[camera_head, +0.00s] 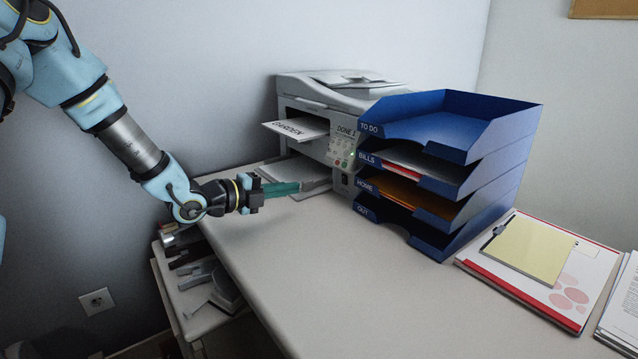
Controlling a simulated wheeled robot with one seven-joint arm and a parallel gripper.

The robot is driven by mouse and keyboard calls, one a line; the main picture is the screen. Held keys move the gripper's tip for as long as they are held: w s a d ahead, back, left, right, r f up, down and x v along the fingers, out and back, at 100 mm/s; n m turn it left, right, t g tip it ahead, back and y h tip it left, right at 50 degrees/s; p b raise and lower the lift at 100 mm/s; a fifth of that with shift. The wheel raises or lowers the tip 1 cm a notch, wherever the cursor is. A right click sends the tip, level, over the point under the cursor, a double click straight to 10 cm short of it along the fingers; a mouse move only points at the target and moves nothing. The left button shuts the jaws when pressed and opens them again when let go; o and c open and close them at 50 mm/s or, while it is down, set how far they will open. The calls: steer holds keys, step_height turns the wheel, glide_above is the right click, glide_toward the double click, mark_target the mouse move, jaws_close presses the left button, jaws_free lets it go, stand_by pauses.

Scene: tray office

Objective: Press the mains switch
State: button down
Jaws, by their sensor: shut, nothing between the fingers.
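My gripper (296,187) is shut and empty, its green fingers pointing right over the desk. It is in front of the printer (309,89), just left of the printer's lower right front. A small dark fitting (344,180) on that front, below the control panel (341,151), may be the mains switch; it is too small to be sure. The fingertips look a little left of it and apart from it. A green light shows beside the panel.
A blue four-tier letter tray (506,119) stands close to the printer's right. A printed sheet (297,129) sticks out of the printer. The desk's front (350,290) is clear. A lower shelf (203,296) holds office tools.

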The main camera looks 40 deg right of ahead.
mark_target(343, 178)
steer(key=d, duration=0.4)
steer(key=d+f+p, duration=0.1)
steer(key=d, duration=0.7)
steer(key=shift+s+d+f+p, duration=0.2)
steer(key=shift+s+d+p, duration=0.05)
steer(key=shift+s+p, duration=0.1)
steer(key=shift+d, duration=0.45)
steer(key=shift+s+d+r+y, duration=0.1)
steer(key=shift+d+r+y, duration=0.05)
steer(key=shift+d+y, duration=0.15)
steer(key=shift+a, duration=0.1)
